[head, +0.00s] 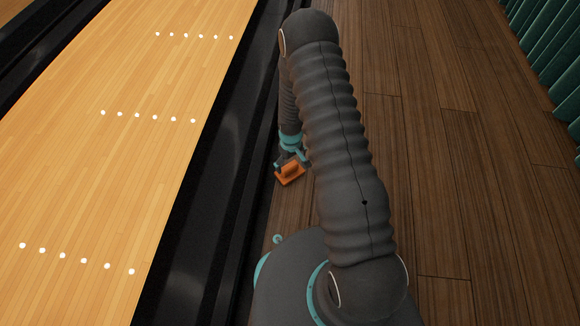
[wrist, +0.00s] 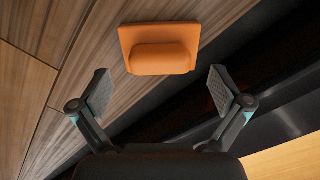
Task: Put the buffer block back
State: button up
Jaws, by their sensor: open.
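The buffer block (head: 291,174) is orange, with a flat plate and a raised rounded bar. It lies on the dark wood floor beside the black gutter edge. In the wrist view the block (wrist: 159,48) shows whole, ahead of and between the fingers. My gripper (wrist: 163,90) is open, one finger on each side, with nothing between the pads. In the head view my gripper (head: 287,162) is small and close to the block, partly hidden by my arm. I cannot tell from there whether they touch.
The black gutter (head: 200,200) runs along the left of the floor, with the pale bowling lane (head: 110,150) beyond it. The wood floor (head: 440,150) to the right is clear. Green ribbed seating or panels (head: 550,50) stand at the upper right.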

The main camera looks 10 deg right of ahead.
notch_tip(320, 180, up, 8)
jog(key=r, duration=0.1)
notch_tip(320, 180, up, 17)
jog(key=m+t, duration=0.1)
send_over(291, 167)
jog(key=s+r+m+t, duration=0.1)
jog(key=s+r, duration=0.2)
jog(key=r, duration=0.4)
jog(key=s+r+t, duration=0.1)
jog(key=s+r, duration=0.3)
jog(key=r, duration=0.2)
jog(key=s+r+m+t, duration=0.1)
jog(key=s+r, duration=0.6)
jog(key=s, duration=0.3)
jog(key=s+r+m+t, duration=0.1)
jog(key=s+r, duration=0.5)
jog(key=s, duration=0.4)
jog(key=shift+a+r+m+p, duration=0.3)
jog(key=shift+r+p, duration=0.05)
jog(key=shift+p, duration=0.05)
jog(key=shift+s, duration=0.1)
